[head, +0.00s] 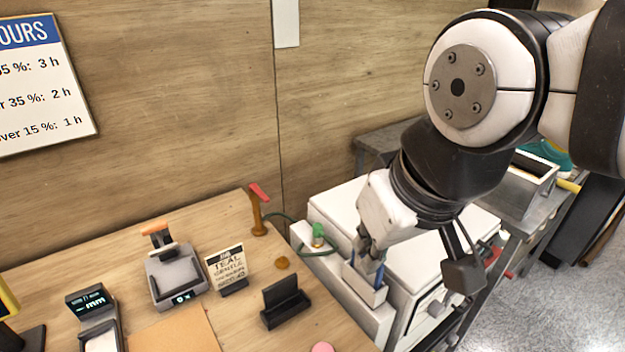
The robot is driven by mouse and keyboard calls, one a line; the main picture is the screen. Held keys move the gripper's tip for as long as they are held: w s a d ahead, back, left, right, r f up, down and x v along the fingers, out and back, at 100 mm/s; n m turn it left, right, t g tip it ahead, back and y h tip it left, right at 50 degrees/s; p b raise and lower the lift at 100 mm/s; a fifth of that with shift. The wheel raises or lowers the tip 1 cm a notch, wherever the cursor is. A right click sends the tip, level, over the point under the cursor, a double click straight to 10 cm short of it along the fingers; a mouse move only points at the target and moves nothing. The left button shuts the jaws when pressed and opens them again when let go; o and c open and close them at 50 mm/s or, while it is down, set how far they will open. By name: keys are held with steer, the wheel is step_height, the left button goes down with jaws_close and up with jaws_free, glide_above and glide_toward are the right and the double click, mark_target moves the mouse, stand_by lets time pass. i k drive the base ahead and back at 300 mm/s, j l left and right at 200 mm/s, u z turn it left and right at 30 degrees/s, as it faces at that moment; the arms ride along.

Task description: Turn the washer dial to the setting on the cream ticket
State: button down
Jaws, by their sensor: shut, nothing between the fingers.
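The cream ticket (226,268) stands upright in a dark holder on the wooden table. Its large print reads TEAL and GENTLE; the smaller lines are too small to read surely. The white washer (338,205) stands right of the table, partly hidden behind my arm. A small grey knob-like part (435,308) shows on its front; I cannot tell its setting or whether it is the dial. My gripper (369,266) is shut and empty, pointing down over a small white open compartment (362,289) with blue inside, at the washer's near side. I cannot tell whether they touch.
A small scale-like device (176,280), a lit display unit (92,305) and a black holder (286,303) stand on the table (60,268). A green-capped fitting with a hose (318,236) is left of my gripper. A metal bin (522,190) stands behind right.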

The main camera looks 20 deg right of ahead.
mark_target(436, 309)
steer(key=z, duration=0.85)
steer(key=k+u, duration=0.15)
steer(key=u, duration=1.05)
steer(key=i+l, duration=0.1)
steer(key=j+z, duration=0.1)
steer(key=z, duration=1.15)
steer(key=k+j+z, duration=0.25)
steer(key=k+j, duration=0.5)
steer(key=k+j+z, duration=0.2)
steer(key=k+j, duration=0.5)
steer(key=k, duration=0.15)
